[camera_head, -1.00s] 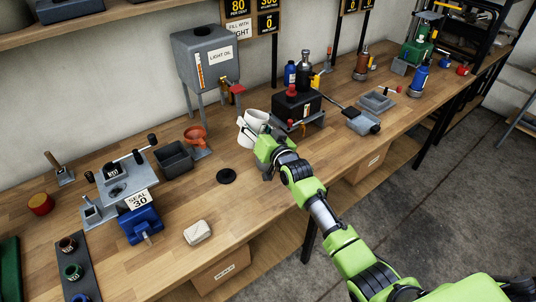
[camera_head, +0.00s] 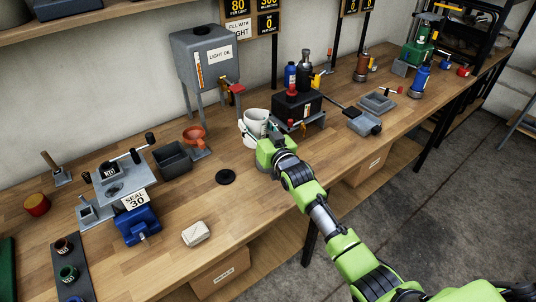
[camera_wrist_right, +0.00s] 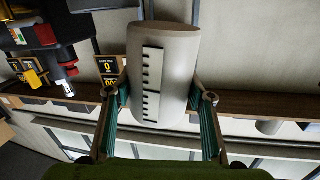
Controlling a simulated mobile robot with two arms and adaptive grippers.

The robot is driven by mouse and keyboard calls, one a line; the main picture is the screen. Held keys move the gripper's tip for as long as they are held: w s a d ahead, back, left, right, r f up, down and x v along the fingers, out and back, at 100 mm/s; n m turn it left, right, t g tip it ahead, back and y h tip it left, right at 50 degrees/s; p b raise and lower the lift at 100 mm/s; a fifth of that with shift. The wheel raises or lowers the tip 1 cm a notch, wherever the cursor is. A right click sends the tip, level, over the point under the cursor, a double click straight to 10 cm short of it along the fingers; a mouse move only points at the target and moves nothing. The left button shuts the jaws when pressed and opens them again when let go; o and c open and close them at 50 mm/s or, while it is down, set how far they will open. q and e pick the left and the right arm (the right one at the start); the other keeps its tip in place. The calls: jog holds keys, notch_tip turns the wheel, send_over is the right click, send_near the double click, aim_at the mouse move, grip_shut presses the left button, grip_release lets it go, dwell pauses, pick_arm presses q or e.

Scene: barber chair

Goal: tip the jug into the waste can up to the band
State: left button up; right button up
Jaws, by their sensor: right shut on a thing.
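The jug (camera_head: 256,116) is a pale grey-white vessel held above the bench, in front of the black box with the red knob. Its open top shows in the head view. My right gripper (camera_head: 252,133) is shut on it. In the right wrist view the jug (camera_wrist_right: 178,60) stands between the two fingers (camera_wrist_right: 160,105), and a pale scale strip with black marks faces the camera. Its contents cannot be seen. A dark grey open box (camera_head: 172,158) stands left of the jug; I cannot tell whether it is the waste can. My left gripper is not in view.
A black disc (camera_head: 225,177) and a pale block (camera_head: 197,233) lie on the bench. The black box (camera_head: 296,108) is close on the right.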

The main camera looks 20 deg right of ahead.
aim_at(255, 115)
jog(key=shift+r, duration=0.15)
notch_tip(255, 115, up, 5)
jog(key=p, duration=0.4)
dwell(0.5)
